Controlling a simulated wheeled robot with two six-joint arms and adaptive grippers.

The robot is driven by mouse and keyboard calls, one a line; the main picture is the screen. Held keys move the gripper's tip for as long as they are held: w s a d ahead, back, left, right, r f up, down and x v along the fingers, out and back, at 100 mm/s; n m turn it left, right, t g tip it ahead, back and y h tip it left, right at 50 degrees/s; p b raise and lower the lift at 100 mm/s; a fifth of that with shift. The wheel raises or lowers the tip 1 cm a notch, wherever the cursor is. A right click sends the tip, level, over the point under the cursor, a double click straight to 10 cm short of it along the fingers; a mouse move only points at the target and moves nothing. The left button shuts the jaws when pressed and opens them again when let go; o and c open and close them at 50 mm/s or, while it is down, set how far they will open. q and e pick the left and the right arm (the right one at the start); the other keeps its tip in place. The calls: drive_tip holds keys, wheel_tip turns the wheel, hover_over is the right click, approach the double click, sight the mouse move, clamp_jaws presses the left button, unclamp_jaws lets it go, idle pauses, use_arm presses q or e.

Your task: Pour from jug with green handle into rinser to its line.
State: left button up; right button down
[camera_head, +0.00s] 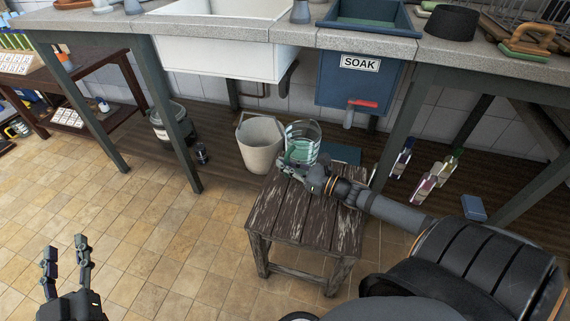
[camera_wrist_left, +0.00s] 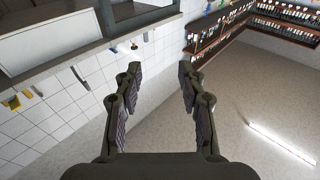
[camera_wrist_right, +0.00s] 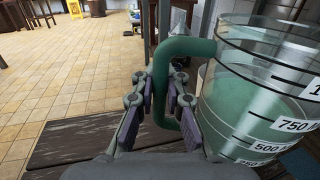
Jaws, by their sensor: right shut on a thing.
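The clear jug (camera_head: 303,136) with a green handle (camera_wrist_right: 188,50) and pale green liquid is at the back of the wooden stool (camera_head: 302,215). It looks upright; whether it rests on the stool is unclear. In the right wrist view the jug (camera_wrist_right: 262,95) shows scale marks, with liquid above the 750 line. My right gripper (camera_head: 290,166) is shut on the green handle, which passes between its fingers in the right wrist view (camera_wrist_right: 158,80). My left gripper (camera_head: 64,245) is open and empty at the lower left. No vessel marked as a rinser is readable.
A beige bucket (camera_head: 260,146) stands left of the jug. Above are a white sink (camera_head: 215,48) and a blue SOAK tank (camera_head: 357,85) with a red-handled tap (camera_head: 362,104). Several bottles (camera_head: 423,187) stand on the right. The tiled floor (camera_head: 130,215) at left is clear.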

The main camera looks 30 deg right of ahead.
drive_tip(key=c, duration=1.9)
unclamp_jaws()
drive_tip(key=o, duration=0.5)
drive_tip(key=shift+o, duration=0.2)
